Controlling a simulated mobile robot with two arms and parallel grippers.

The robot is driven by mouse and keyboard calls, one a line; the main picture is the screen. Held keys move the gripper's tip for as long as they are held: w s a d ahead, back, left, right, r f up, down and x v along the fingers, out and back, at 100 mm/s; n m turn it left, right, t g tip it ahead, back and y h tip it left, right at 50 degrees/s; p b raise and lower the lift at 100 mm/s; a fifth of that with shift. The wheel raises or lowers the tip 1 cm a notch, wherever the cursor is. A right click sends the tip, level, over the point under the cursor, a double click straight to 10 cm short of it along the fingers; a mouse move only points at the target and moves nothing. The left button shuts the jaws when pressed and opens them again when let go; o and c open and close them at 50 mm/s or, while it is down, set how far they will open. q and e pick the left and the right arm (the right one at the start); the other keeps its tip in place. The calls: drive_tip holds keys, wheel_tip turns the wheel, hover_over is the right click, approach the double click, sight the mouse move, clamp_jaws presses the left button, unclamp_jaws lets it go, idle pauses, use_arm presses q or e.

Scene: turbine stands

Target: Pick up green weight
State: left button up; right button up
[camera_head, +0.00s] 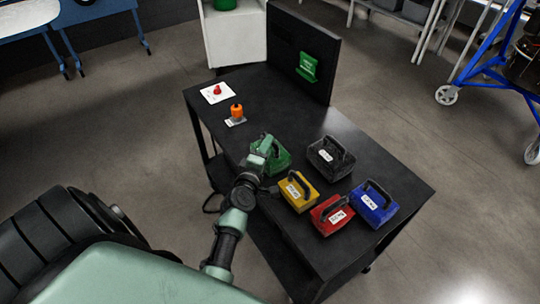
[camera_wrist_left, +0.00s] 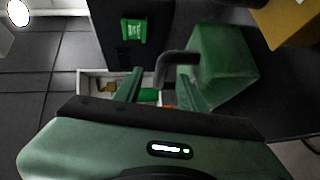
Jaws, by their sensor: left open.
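The green weight (camera_head: 283,160) is a box on the black table, partly hidden behind my left gripper (camera_head: 264,146) in the head view. In the left wrist view the green weight (camera_wrist_left: 230,65) is at the right, with its dark handle reaching left. My left gripper (camera_wrist_left: 160,82) is open there, with one green finger on each side of the handle's end. Whether the fingers touch the handle I cannot tell. My right gripper is in neither view.
Yellow (camera_head: 298,194), red (camera_head: 331,217), blue (camera_head: 375,204) and black (camera_head: 329,160) weights stand close by on the table (camera_head: 270,95). An orange object (camera_head: 237,111) and a white card with a red piece (camera_head: 217,92) lie farther back. A dark upright panel (camera_head: 290,50) stands at the rear edge.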

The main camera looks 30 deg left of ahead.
use_arm(q)
drive_tip(key=b+x, duration=0.1)
drive_tip(key=x, duration=0.3)
drive_tip(key=shift+w+a+f, duration=0.15)
drive_tip(key=shift+w+a, duration=0.1)
drive_tip(key=shift+w, duration=0.1)
clamp_jaws()
idle(1.0)
drive_tip(key=shift+r, duration=0.25)
